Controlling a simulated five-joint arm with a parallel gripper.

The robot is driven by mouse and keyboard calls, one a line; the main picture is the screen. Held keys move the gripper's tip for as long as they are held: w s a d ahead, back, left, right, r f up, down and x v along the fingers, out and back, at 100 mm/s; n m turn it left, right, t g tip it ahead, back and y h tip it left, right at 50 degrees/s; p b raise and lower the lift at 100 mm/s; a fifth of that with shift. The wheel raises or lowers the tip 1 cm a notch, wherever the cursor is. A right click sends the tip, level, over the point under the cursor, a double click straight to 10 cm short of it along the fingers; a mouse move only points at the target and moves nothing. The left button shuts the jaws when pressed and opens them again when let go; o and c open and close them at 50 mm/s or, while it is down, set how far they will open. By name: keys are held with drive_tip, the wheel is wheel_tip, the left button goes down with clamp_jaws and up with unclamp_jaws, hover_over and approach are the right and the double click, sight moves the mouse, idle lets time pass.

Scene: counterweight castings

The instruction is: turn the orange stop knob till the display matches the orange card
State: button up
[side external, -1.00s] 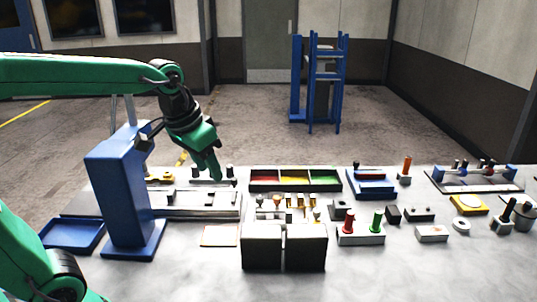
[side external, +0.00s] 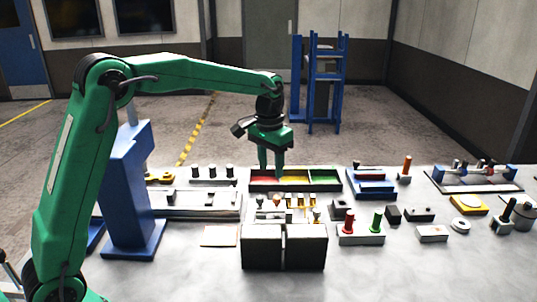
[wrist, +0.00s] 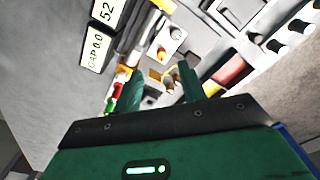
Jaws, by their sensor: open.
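My gripper (side external: 271,170) is open and points down above the cluster of small fittings, in front of the three-colour tray. In the wrist view its two fingers (wrist: 160,88) stand apart with nothing held between them. A small orange part (wrist: 161,54) on a white block shows just beyond the fingers, apart from them; I cannot tell whether it is the stop knob. A display (wrist: 95,50) reads "GAP 0.0", and another beside it (wrist: 105,10) shows "52", cut off. Their dark backs (side external: 262,248) face the side camera. A pale card (side external: 219,236) with a thin reddish edge lies flat; its face is unreadable.
The tray with red, yellow and green sections (side external: 327,180) lies behind the fittings. A block with red and green knobs (side external: 360,239) stands to the right. A blue stand (side external: 125,195) rises at the left. The front of the bench is mostly clear.

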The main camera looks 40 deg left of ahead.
sight(277, 197)
drive_tip(key=shift+w+f+g, duration=0.3)
drive_tip(key=shift+w+f, duration=0.95)
drive_tip(key=shift+f, duration=0.05)
drive_tip(key=shift+f, duration=0.1)
drive_tip(key=shift+f, duration=3.85)
drive_tip(key=shift+c, duration=0.4)
clamp_jaws()
